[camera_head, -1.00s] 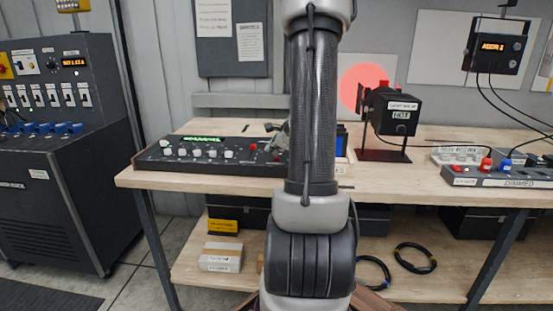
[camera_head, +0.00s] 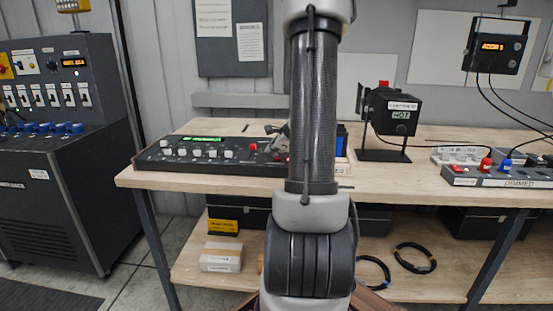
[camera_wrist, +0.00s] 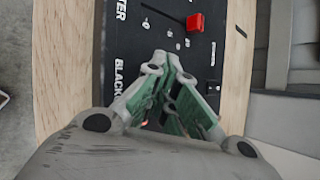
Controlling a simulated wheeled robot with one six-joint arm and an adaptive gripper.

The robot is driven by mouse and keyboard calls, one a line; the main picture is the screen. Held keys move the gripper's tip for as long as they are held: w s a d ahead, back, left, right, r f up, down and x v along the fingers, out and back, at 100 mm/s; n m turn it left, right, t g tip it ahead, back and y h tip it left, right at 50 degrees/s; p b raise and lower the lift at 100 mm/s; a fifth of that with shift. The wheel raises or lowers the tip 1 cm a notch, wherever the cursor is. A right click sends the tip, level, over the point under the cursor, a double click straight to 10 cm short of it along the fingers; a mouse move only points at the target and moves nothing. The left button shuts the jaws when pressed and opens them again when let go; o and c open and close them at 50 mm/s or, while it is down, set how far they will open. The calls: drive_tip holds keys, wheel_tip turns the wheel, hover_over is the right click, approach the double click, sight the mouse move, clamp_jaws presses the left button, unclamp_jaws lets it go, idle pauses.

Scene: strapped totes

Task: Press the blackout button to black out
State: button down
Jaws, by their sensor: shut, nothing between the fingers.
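The black lighting console (camera_head: 180,162) lies on the left of the workbench with a lit green display and pale knobs. In the wrist view its panel (camera_wrist: 130,45) shows lettering starting "BLACK" (camera_wrist: 119,75), partly covered by my gripper. My gripper (camera_wrist: 165,62) is shut and empty, low over the panel beside that lettering. The blackout button itself is hidden by the fingers; only a small reddish spot shows between them. I cannot tell whether the fingers touch it. A red fader cap (camera_wrist: 195,22) stands farther up the panel. In the head view my arm hides most of the gripper.
A dimmer strip (camera_head: 500,178) with red and blue plugs lies at the right. A dark control rack (camera_head: 55,190) stands at the left.

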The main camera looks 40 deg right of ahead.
drive_tip(key=shift+r, duration=0.8)
drive_tip(key=shift+r, duration=2.5)
